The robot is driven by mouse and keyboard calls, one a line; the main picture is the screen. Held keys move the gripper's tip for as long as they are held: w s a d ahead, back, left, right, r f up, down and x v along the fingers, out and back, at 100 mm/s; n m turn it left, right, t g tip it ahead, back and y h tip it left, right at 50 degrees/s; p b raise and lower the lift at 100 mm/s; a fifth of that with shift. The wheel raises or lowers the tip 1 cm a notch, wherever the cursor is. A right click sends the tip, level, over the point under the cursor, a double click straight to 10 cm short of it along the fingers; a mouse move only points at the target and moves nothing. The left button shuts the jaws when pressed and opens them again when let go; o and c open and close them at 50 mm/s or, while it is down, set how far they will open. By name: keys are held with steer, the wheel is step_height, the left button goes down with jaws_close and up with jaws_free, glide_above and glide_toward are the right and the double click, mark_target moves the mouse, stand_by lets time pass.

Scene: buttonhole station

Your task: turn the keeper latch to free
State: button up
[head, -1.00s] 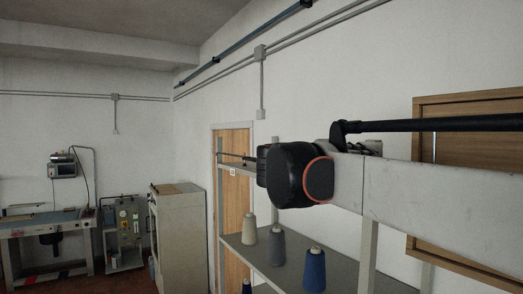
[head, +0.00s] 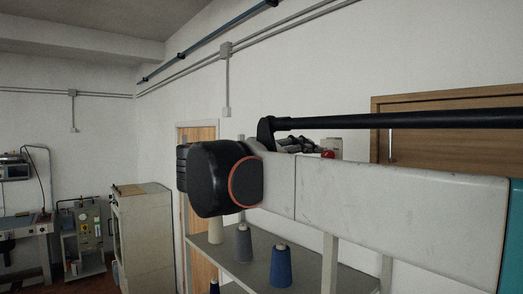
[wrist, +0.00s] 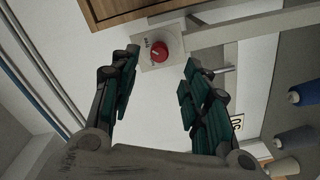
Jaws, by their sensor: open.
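No part in view can be told for certain as the keeper latch. The knob lies beyond the fingertips, in line with the gap. In the head view a small red knob (head: 328,154) on a pale box shows just above my arm; the arm hides what is below it.
A grey shelf (head: 208,249) with several thread cones (head: 281,267) stands below my arm. A cabinet (head: 146,235), a fitted panel (head: 88,240) and a workbench (head: 25,228) stand at left.

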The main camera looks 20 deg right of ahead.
steer(key=shift+v, duration=2.25)
steer(key=shift+w, duration=0.15)
steer(key=s+d+f+n+y+b, duration=0.15)
steer(key=f+b, duration=0.35)
steer(key=f, duration=0.6)
steer(key=s+d+f+y+b, duration=0.2)
steer(key=f+y+b, duration=0.15)
steer(key=f, duration=0.65)
steer(key=s+a+f+y+b, duration=0.3)
steer(key=f+b, duration=0.5)
steer(key=f, duration=1)
steer(key=s+a+f+y+b, duration=0.3)
steer(key=f+b, duration=0.6)
steer(key=f, duration=0.9)
steer(key=s+a+f+t+y+b, duration=0.1)
steer(key=s+a+f+y+b, duration=0.2)
steer(key=f, duration=1.5)
steer(key=s+y+b, duration=0.2)
steer(key=s+b, duration=0.2)
steer(key=b, duration=0.2)
steer(key=shift+y, duration=0.4)
steer(key=shift+s, duration=0.15)
